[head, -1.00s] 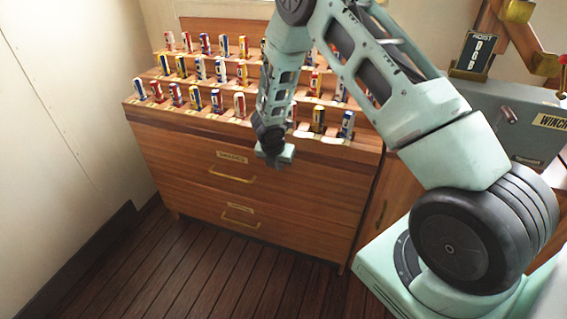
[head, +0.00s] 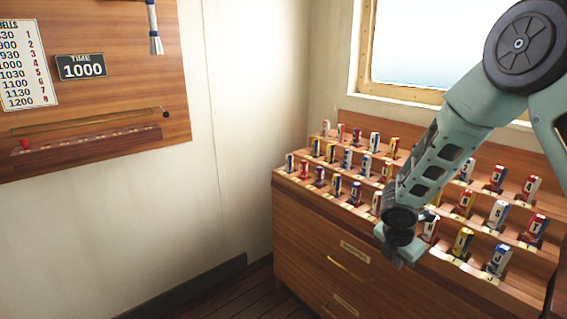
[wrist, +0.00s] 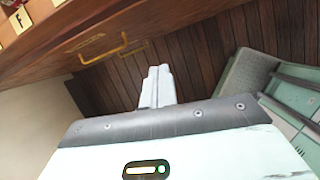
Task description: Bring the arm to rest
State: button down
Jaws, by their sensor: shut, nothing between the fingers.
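My gripper (head: 402,255) hangs in front of the wooden flag cabinet (head: 300,232), at the front edge of its stepped top, in the head view. My arm bends down to it from the upper right. In the wrist view the fingers of my gripper (wrist: 157,80) are together with nothing between them. They point over the plank floor (wrist: 205,60), with the drawer front to the upper left. The arm hides part of the flag rows.
Several rolled flags (head: 355,190) stand in rows on the cabinet. Brass drawer handles (head: 345,267) stick out below. A board with a time sign (head: 82,66) hangs on the left wall. A window (head: 425,45) is behind. Floor in front is clear.

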jog(key=s+a+r+m+g+y+p, duration=0.1)
jog(key=s+a+r+m+y+p, duration=0.1)
jog(key=s+a+r+m, duration=1)
jog(key=s+a+r+m+y, duration=0.1)
jog(key=s+a+r+m, duration=0.1)
jog(key=s, duration=0.7)
jog(key=s+a+r+m+g+p, duration=0.1)
jog(key=s+a+r, duration=0.3)
jog(key=s, duration=0.5)
jog(key=shift+s+a+r+m+y, duration=0.3)
jog(key=shift+s+r+m+y, duration=0.1)
jog(key=shift+r, duration=0.15)
